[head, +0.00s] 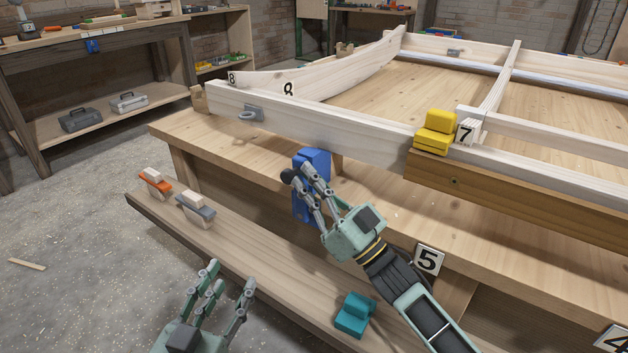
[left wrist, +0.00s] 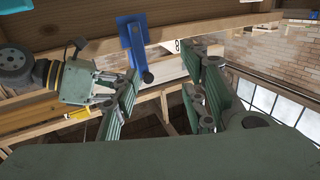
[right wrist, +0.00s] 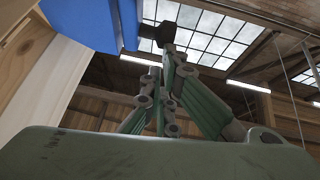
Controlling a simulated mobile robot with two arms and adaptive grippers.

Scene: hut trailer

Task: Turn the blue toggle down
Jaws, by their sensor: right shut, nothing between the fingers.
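The blue toggle (head: 314,160) is a blue block on the front side of the workbench, below the pale timber frame. A dark round knob (head: 289,176) shows at its left, by my right fingertips. My right gripper (head: 304,172) is shut and empty, in front of the blue block and partly covering it. In the right wrist view the blue block (right wrist: 95,20) is at the upper left and the dark knob (right wrist: 155,32) is at the fingertips; I cannot tell whether they touch. My left gripper (head: 231,275) is open and empty, low at the left, away from the toggle.
A teal block (head: 353,314) sits on the lower plank, with two small tools, orange (head: 155,181) and grey (head: 195,209). A yellow block (head: 435,132) is on the frame's front beam. The floor at left is mostly clear.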

